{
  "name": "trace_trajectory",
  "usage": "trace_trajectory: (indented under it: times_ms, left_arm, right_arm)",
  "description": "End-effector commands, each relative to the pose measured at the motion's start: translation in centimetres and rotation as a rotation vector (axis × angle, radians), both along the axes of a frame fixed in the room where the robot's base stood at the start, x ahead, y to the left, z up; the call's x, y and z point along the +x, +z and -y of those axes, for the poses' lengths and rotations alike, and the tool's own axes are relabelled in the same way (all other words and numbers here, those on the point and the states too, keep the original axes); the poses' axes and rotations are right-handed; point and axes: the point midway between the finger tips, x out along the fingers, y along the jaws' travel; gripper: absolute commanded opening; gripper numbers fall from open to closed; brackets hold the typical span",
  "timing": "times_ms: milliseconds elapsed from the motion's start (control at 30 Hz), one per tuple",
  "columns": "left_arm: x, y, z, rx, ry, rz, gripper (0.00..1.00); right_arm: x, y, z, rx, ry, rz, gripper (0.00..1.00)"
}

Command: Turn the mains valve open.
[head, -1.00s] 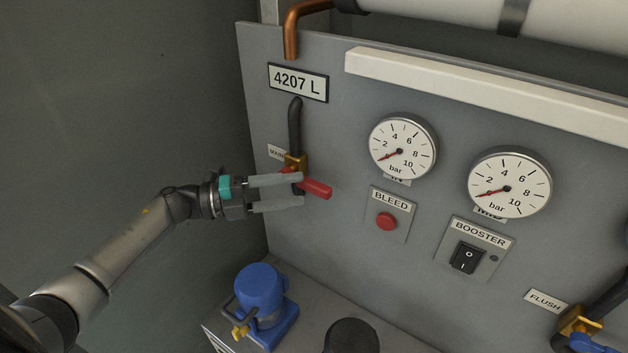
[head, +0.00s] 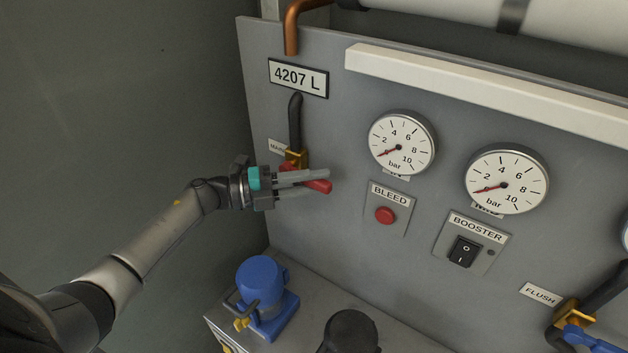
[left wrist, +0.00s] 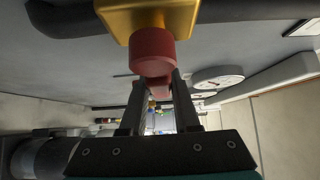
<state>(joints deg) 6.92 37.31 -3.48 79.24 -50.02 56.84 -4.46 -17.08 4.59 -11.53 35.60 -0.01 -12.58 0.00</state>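The mains valve has a brass body (head: 296,158) below a black hose, beside a partly hidden label (head: 277,147) starting "MA". Its red lever (head: 321,186) points right and slightly down, across the line of the hose. My left gripper (head: 314,182) has its grey fingers on either side of the lever, closed close against it. In the left wrist view the red lever (left wrist: 153,50) shows under the brass body (left wrist: 150,15), its far part between the two dark fingers (left wrist: 158,98). Finger contact is partly hidden. My right gripper is not in view.
Two gauges (head: 402,143) (head: 506,181) read low. A red bleed button (head: 385,215) and booster switch (head: 464,251) sit right of the valve. A blue device (head: 264,295) stands on the ledge below. A flush valve (head: 571,317) is at lower right. Space left of the panel is clear.

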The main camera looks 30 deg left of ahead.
Motion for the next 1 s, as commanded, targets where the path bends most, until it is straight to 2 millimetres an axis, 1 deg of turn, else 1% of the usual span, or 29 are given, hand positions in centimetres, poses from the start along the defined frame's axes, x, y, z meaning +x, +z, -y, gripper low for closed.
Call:
trace_trajectory:
  times_ms: [33, 200, 1000]
  left_arm:
    - [-0.01, -0.02, -0.02, 0.001, 0.0, -0.001, 0.2]
    - [-0.02, -0.02, -0.02, 0.001, 0.0, -0.001, 0.0]
    - [-0.02, -0.03, -0.04, 0.001, 0.0, -0.001, 0.0]
  right_arm:
    - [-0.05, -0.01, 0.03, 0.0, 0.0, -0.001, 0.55]
    - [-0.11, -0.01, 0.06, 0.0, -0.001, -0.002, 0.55]
    - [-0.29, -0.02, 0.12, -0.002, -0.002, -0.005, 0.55]
